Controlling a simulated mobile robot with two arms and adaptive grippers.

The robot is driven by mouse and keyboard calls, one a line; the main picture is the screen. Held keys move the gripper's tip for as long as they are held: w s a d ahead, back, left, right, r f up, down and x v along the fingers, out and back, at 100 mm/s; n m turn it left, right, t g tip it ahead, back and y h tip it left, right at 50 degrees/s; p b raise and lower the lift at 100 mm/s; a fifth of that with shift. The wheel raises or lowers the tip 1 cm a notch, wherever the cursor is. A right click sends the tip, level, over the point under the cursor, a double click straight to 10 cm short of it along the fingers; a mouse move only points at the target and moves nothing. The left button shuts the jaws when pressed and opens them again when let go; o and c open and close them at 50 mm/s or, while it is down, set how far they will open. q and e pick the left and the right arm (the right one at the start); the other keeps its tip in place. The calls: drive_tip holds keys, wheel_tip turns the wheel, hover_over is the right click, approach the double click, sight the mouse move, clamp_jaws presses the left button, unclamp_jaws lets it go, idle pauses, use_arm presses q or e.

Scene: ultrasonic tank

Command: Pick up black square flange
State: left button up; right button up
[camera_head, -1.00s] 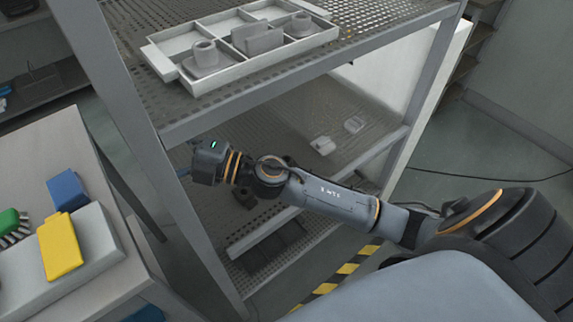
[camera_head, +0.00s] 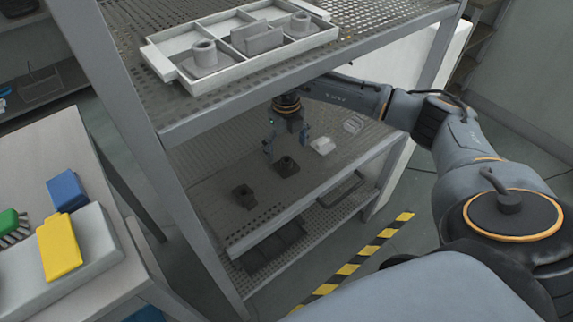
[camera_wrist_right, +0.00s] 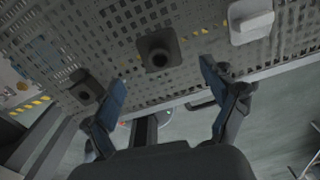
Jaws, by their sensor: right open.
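A black square flange (camera_head: 286,166) with a round raised neck lies on the perforated middle shelf in the head view. It also shows in the right wrist view (camera_wrist_right: 159,48), beyond and between the fingers. A second dark flange (camera_head: 243,196) sits to its left on the same shelf and shows in the wrist view (camera_wrist_right: 82,88). My right gripper (camera_head: 287,148) points down over the shelf, with its fingers above the first flange. It is open and empty; its spread fingers (camera_wrist_right: 165,88) frame the wrist view. My left gripper is not in view.
A white block (camera_head: 322,146) lies right of the flange. The upper shelf above my right arm holds a divided tray (camera_head: 158,62) with grey parts. A shelf post (camera_head: 130,125) stands at left, near a table with a yellow item (camera_head: 60,246).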

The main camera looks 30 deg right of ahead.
sight(287, 160)
wheel_tip(287, 160, down, 6)
drive_tip(key=shift+w+p, duration=0.1)
drive_tip(key=shift+p, duration=0.25)
drive_tip(key=c, duration=1.3)
drive_tip(key=shift+r, duration=0.1)
drive_tip(key=shift+c, duration=0.4)
drive_tip(key=shift+r, duration=0.1)
